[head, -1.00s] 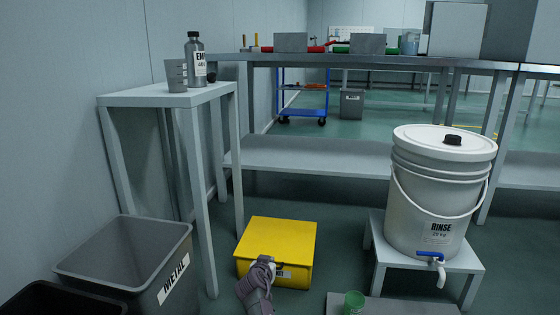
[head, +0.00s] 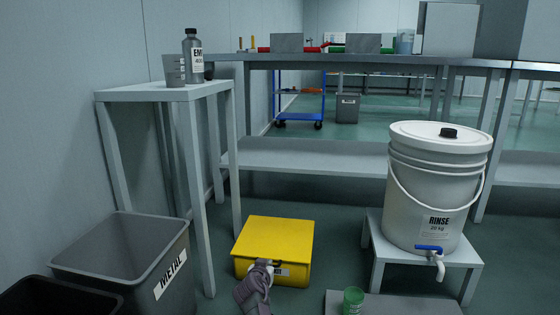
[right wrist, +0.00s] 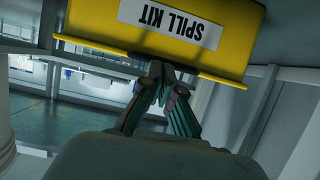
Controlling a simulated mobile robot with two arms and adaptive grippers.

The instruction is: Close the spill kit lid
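The yellow spill kit (head: 278,236) is a box on the floor in the middle of the head view. Its lid looks down, with a flat top; I cannot tell whether it is fully seated. My right gripper (head: 262,266) is in front of the box's front face and partly covers its label. In the right wrist view the "SPILL KIT" label (right wrist: 169,23) appears upside down above a thin yellow rim. The right gripper's fingertips (right wrist: 165,80) are close together near that rim, by a dark part; contact is unclear. I see nothing held. My left gripper is not in view.
A grey METAL bin (head: 130,262) and a small table (head: 150,92) stand to the left. A white RINSE bucket (head: 432,195) on a stool (head: 378,237) stands to the right. A green cup (head: 353,299) sits at the front on a grey slab (head: 400,304).

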